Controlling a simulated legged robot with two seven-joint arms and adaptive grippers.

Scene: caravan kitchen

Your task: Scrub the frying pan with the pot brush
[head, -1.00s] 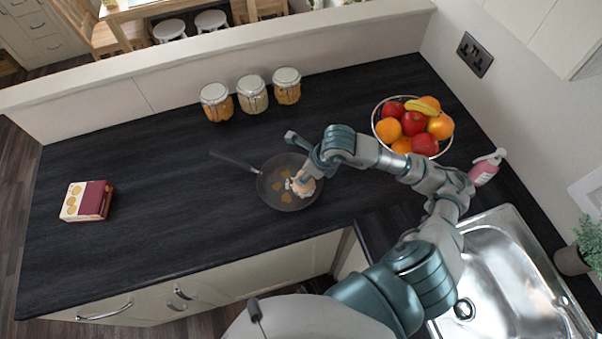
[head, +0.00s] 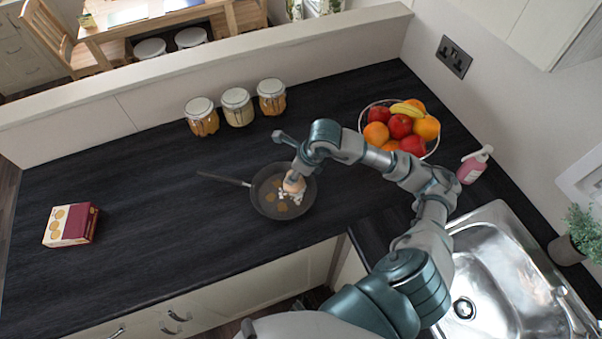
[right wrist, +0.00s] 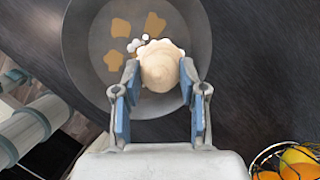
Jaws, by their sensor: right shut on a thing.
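The dark frying pan (head: 262,206) lies on the black worktop, its handle pointing left. Several brown stains and some white foam show on its inside. My right gripper (head: 294,178) is over the right part of the pan, shut on the pale, round-topped pot brush (head: 292,187). In the right wrist view, the brush (right wrist: 160,68) sits between the blue-padded fingers of the gripper (right wrist: 160,80), inside the pan (right wrist: 84,50), with foam beside it. My left gripper is not in view.
Three jars (head: 237,107) stand behind the pan. A fruit bowl (head: 365,118) is at the back right, with a pink soap bottle (head: 473,165) and a steel sink (head: 500,240) further right. A box (head: 70,225) lies at the left. The worktop between box and pan is clear.

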